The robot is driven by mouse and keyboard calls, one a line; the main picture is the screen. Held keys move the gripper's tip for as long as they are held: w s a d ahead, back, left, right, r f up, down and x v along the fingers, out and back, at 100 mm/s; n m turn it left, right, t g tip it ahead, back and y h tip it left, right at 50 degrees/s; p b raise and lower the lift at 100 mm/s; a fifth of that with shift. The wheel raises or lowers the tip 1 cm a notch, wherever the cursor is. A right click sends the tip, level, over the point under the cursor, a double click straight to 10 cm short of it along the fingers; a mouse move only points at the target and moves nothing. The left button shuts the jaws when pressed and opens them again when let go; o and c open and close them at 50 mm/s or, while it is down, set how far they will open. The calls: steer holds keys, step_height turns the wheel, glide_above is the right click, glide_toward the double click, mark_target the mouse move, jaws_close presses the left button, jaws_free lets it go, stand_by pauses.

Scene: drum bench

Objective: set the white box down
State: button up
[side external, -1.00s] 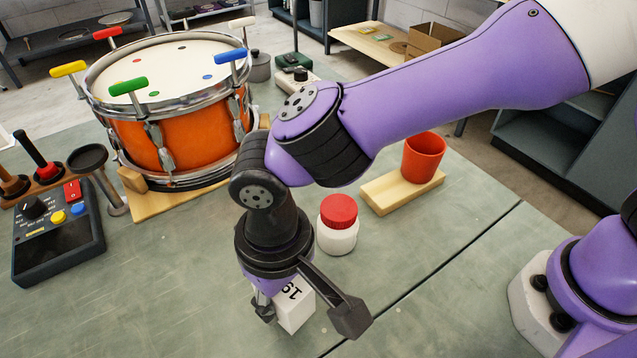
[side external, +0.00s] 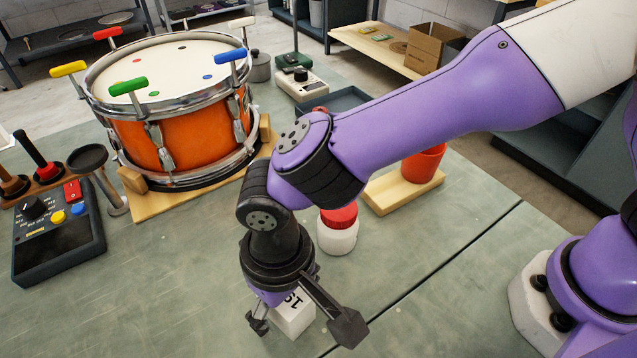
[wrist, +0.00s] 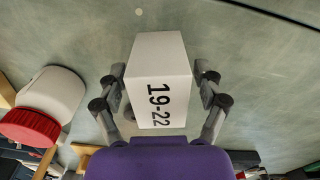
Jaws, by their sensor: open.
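The white box (side external: 292,318), with "19-22" printed in black, appears to stand upright on the green bench top, though its base is hard to see in the side view. In the wrist view the white box (wrist: 161,62) is between the two fingers of my gripper (wrist: 161,78). The fingers are spread, with a gap visible on each side of the box. In the side view my gripper (side external: 285,322) is low over the bench around the box.
A white jar with a red lid (side external: 338,232) stands close behind the box. An orange drum (side external: 180,140) is at the back left, a control box (side external: 58,240) at the left. A red cup (side external: 424,165) stands on a wooden block (side external: 400,192). The front left bench is clear.

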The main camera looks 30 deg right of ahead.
step_height(320, 180, up, 10)
steer(key=shift+w+d+f, duration=0.1)
steer(key=shift+f, duration=0.1)
steer(key=w+d+r+m+t, duration=0.1)
steer(key=d+r, duration=0.3)
steer(key=d, duration=0.6)
steer(key=w+d+r+t+y, duration=0.1)
steer(key=w+d+r+t, duration=0.1)
steer(key=d, duration=0.8)
steer(key=shift+d+r+m, duration=0.4)
steer(key=shift+r, duration=0.5)
steer(key=o, duration=0.3)
steer(key=s+d+t, duration=0.1)
steer(key=d, duration=0.2)
steer(key=s+d+f, duration=0.1)
steer(key=s+d, duration=0.1)
steer(key=d, duration=0.1)
steer(key=s+d+t+h, duration=0.1)
steer(key=d, duration=0.2)
steer(key=shift+s+f+m+t, duration=0.2)
steer(key=shift+s+m+t, duration=0.1)
steer(key=shift+m, duration=0.1)
steer(key=shift+w, duration=0.1)
